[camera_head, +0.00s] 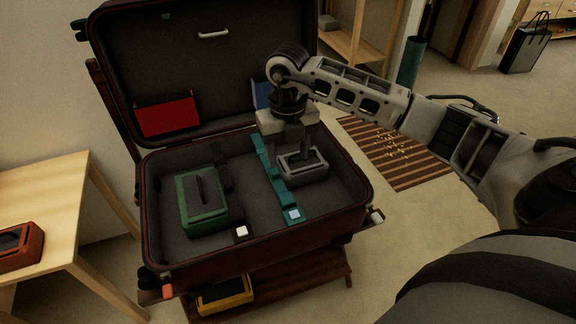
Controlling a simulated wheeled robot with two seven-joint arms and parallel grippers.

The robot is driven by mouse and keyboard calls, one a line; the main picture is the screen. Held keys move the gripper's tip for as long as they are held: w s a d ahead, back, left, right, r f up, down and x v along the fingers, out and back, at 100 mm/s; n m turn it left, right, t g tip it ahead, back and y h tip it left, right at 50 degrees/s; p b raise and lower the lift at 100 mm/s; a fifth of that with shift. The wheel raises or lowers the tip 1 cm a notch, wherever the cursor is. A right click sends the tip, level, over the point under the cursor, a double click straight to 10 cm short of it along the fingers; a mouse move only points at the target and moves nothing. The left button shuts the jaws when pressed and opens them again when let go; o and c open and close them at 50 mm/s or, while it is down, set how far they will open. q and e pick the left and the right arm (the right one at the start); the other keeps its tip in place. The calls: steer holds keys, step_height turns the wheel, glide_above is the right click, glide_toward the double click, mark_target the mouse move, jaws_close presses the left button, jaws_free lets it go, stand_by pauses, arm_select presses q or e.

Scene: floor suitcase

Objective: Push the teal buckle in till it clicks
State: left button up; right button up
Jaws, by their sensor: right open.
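The teal strap (272,172) runs front to back across the right half of the open suitcase (255,262). The teal buckle (294,215), with a pale blue button, is at the strap's front end near the suitcase's front wall. Whether its parts are joined is too small to tell. My right gripper (289,145) points down, open, over the right half, just behind a grey box (303,166). It is behind the teal buckle and apart from it. It hides part of the strap's surroundings. My left gripper is not in view.
A green box (202,202) sits in the left half, near a dark strap with a white-button buckle (242,231). The raised lid (195,70) stands behind. A red box (20,245) is on a wooden table (55,205) at left. A yellow box (225,294) lies below the suitcase.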

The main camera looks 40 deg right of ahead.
steer(key=shift+r, duration=0.45)
